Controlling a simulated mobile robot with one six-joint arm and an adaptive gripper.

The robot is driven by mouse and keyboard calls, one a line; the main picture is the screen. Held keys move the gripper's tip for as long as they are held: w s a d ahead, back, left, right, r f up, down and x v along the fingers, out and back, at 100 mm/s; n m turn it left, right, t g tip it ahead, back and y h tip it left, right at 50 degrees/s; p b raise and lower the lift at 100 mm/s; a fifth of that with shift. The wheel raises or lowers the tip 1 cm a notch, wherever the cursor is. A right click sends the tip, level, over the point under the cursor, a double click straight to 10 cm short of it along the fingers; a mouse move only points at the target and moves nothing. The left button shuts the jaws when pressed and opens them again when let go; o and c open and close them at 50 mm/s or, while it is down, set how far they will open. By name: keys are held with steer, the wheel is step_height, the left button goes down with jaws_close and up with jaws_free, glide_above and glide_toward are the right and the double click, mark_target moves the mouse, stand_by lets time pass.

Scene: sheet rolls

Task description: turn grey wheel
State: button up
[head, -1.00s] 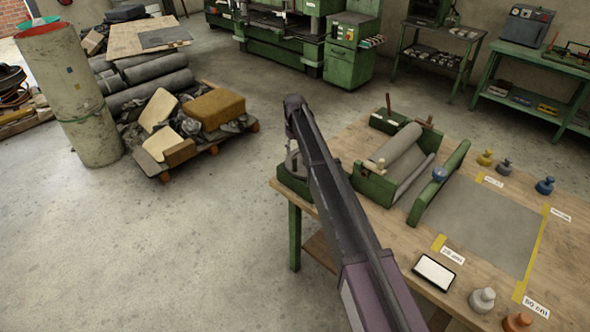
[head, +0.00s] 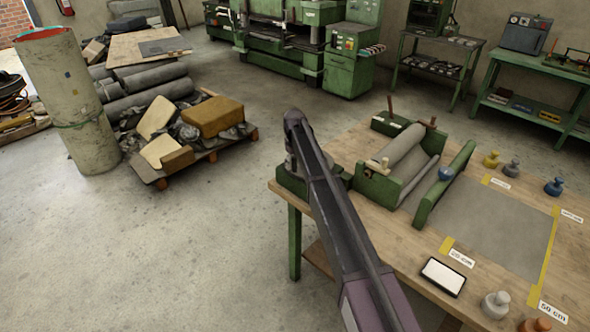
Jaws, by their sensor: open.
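My dark arm reaches from the bottom edge up over the left end of the wooden workbench (head: 399,236). Its far bend is above a green base (head: 287,184) at the bench corner. Small grey parts (head: 290,165) show on or above this base beside my arm; I cannot tell whether they belong to a grey wheel or to my wrist. No grey wheel can be made out clearly. My gripper cannot be picked out and is probably hidden behind my arm. Just right of my arm stands a green-framed roller machine (head: 378,190) with a grey roller (head: 402,149).
A grey sheet (head: 490,228) lies on the bench between yellow strips. Several knobbed weights, including a blue one (head: 554,187), and a tablet (head: 443,276) surround it. A loaded pallet (head: 156,178) and a tall cylinder (head: 84,130) stand left. The floor between is clear.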

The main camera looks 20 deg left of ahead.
steer(key=shift+f, duration=0.4)
jaws_close()
steer(key=shift+d, duration=0.25)
steer(key=shift+a, duration=0.25)
steer(key=shift+w, duration=0.1)
